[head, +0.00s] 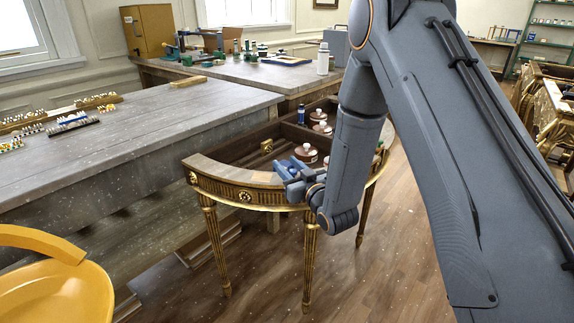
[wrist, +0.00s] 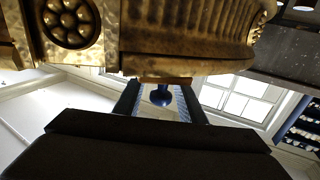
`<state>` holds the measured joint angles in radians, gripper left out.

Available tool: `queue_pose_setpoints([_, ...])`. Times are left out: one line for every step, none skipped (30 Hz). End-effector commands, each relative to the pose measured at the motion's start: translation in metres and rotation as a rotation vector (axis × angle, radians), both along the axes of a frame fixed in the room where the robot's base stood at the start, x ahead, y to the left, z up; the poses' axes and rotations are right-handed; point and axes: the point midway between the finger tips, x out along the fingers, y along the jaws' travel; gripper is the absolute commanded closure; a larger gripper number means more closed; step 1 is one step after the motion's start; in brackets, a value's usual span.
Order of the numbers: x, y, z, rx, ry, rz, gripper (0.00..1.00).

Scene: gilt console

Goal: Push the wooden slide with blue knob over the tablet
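The blue knob (wrist: 161,96) shows in the wrist view between the two fingers of my gripper (wrist: 160,103), with a gap on each side. My gripper is open. A narrow brown wooden piece (wrist: 165,80), which looks like the slide, shows just behind the knob, against the gilt edge. In the head view my gripper (head: 295,178) is at the curved front of the gilt console (head: 262,195) and hides the knob and slide. I cannot tell for sure which part is the tablet; a gilt block with a round rosette (wrist: 70,20) shows at upper left in the wrist view.
The console's open top holds several lidded round pots (head: 306,153) and a small dark blue bottle (head: 301,114), close behind my gripper. A grey workbench (head: 130,140) stands at left and a yellow chair (head: 50,290) at lower left. The floor in front is clear.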

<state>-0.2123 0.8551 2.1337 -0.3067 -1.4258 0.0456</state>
Motion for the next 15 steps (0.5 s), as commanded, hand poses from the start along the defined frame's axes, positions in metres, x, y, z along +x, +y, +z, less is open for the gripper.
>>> queue_pose_setpoints([0.0014, 0.0009, 0.0001, 0.0, 0.0, 0.0, 0.63])
queue_pose_setpoints([0.002, 0.0012, 0.0, 0.0, 0.0, 0.0, 0.63])
queue_pose_setpoints([0.0023, 0.0014, -0.0001, 0.0, 0.0, 0.0, 0.63])
queue_pose_setpoints([0.0024, 0.0014, -0.0001, 0.0, 0.0, 0.0, 0.63])
queue_pose_setpoints([0.0024, 0.0014, -0.0001, 0.0, 0.0, 0.0, 0.63])
queue_pose_setpoints([0.0024, 0.0014, -0.0002, 0.0, 0.001, 0.0, 0.63])
queue_pose_setpoints([0.0023, 0.0013, -0.0002, 0.0, 0.001, 0.0, 0.63])
queue_pose_setpoints([0.0023, 0.0013, -0.0002, 0.0, 0.001, 0.0, 0.63])
queue_pose_setpoints([0.0023, 0.0013, -0.0002, 0.0, 0.001, 0.0, 0.65])
queue_pose_setpoints([0.0023, 0.0013, -0.0002, 0.0, 0.001, 0.0, 0.7])
queue_pose_setpoints([0.0023, 0.0013, -0.0002, 0.0, 0.001, 0.0, 0.75])
queue_pose_setpoints([0.0023, 0.0013, -0.0002, 0.0, 0.001, 0.0, 0.82])
queue_pose_setpoints([0.0023, 0.0013, -0.0002, 0.0, 0.001, 0.0, 0.87])
queue_pose_setpoints([0.0023, 0.0013, -0.0002, 0.0, 0.001, 0.0, 0.92])
queue_pose_setpoints([0.0023, 0.0013, -0.0002, 0.0, 0.001, 0.0, 0.99])
